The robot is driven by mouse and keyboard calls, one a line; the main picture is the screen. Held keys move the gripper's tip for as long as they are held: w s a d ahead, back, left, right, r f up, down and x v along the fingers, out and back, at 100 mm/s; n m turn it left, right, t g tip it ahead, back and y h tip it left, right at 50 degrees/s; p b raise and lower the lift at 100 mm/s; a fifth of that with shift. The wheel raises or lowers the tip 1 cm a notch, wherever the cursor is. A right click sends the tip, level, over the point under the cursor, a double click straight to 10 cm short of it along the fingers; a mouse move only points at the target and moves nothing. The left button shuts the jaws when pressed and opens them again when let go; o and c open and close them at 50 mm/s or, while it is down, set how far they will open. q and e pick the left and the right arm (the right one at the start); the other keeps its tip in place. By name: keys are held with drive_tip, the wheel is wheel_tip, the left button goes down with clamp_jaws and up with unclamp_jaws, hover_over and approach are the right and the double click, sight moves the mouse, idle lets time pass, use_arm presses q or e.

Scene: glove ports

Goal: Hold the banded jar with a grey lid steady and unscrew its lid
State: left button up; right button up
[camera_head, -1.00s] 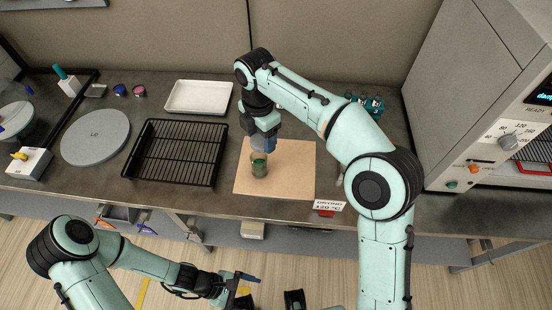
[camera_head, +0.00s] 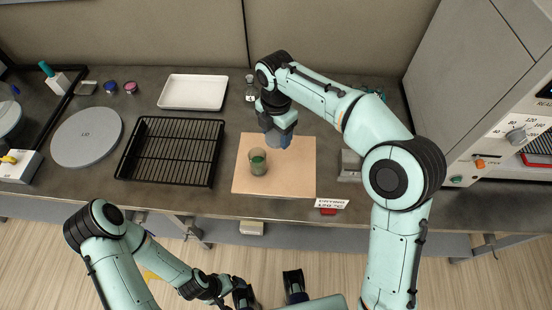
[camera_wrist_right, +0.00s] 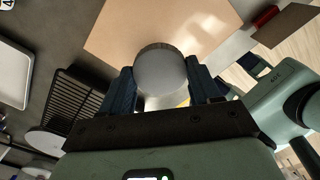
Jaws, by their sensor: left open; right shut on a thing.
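The jar (camera_head: 257,163), clear glass with green showing in it, stands upright on the tan mat (camera_head: 300,180). Its top looks open. My right gripper (camera_head: 279,140) is above the mat, to the right of and behind the jar, apart from it. In the right wrist view it is shut on the round grey lid (camera_wrist_right: 160,70), which sits between its fingers; the fingers hide the lid in the head view. My left gripper (camera_head: 268,291) is open and empty, low in front of the bench, far from the jar and partly cut off by the picture's lower edge.
A black wire rack (camera_head: 172,152) and a white tray (camera_head: 193,92) are left of the mat. A round grey plate (camera_head: 87,137) lies further left. A small flask (camera_head: 250,90) stands behind. A grey metal block (camera_head: 350,165) and an oven (camera_head: 480,95) are on the right.

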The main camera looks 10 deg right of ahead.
sight(276, 163)
wheel_tip(276, 163, down, 12)
drive_tip(key=shift+f+b, duration=0.15)
drive_tip(key=shift+b, duration=0.55)
drive_tip(key=shift+f, duration=0.15)
drive_tip(key=o, duration=1.2)
wheel_tip(276, 163, up, 12)
drive_tip(key=shift+r+p, duration=0.15)
drive_tip(key=shift+p, duration=0.75)
